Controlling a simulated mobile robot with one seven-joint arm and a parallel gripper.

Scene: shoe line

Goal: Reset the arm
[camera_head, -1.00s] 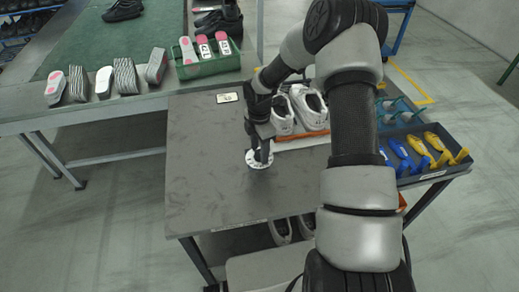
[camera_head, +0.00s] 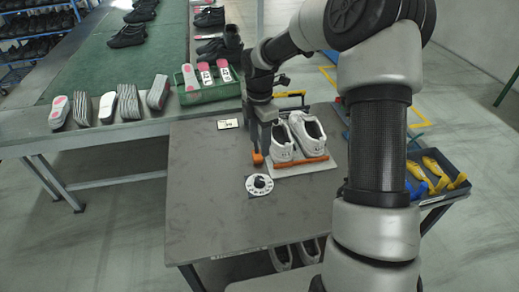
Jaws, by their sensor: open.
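My gripper (camera_head: 266,145) points down over the grey table (camera_head: 205,215), at the left of a pair of white shoes (camera_head: 295,135). It is open and holds nothing that I can see. The shoes stand side by side on a pale board (camera_head: 315,168) with an orange bar (camera_head: 298,163) across its front. One orange-tipped finger is close to the left shoe; whether they touch I cannot tell. My arm fills the right side and hides part of the table.
A white round disc (camera_head: 260,185) and a small pale card (camera_head: 228,123) lie on the table. A green bin (camera_head: 207,92) with insoles and several loose soles (camera_head: 107,107) are on the bench behind. A tray (camera_head: 452,191) holds blue and yellow tools. The table's front left is clear.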

